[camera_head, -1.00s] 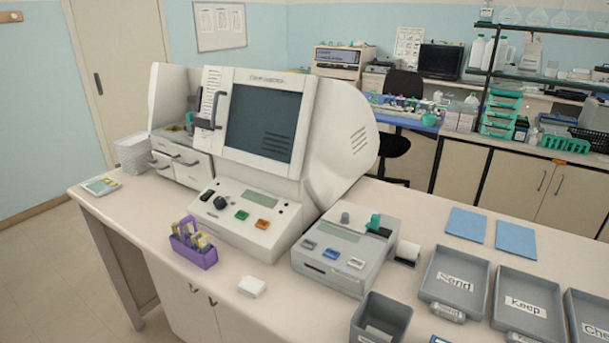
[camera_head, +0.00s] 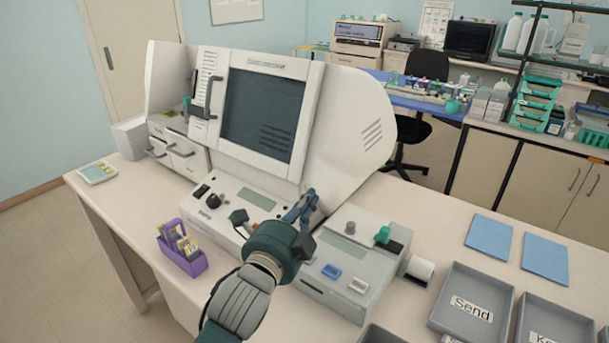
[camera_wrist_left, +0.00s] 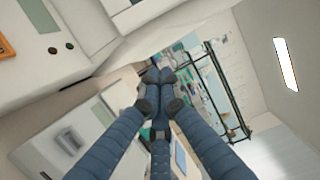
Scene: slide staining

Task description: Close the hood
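The hood (camera_head: 312,90) is the white front panel of the large staining machine (camera_head: 352,115), with a dark window (camera_head: 262,108). It stands nearly upright and leans back slightly above the control panel (camera_head: 235,207). A dark grey handle (camera_head: 210,98) is on its left side. Whether its lower edge is fully down I cannot tell. My left gripper (camera_head: 305,203) is in front of the machine's lower right, apart from the handle. In the left wrist view its fingers (camera_wrist_left: 158,76) are together with nothing between them. My right gripper is out of view.
A grey device (camera_head: 345,260) stands right of the machine, close to my left gripper. A purple slide holder (camera_head: 182,255) is on the counter at front left. Grey trays (camera_head: 475,300) and blue mats (camera_head: 490,236) are at right. White drawers (camera_head: 178,152) are left of the hood.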

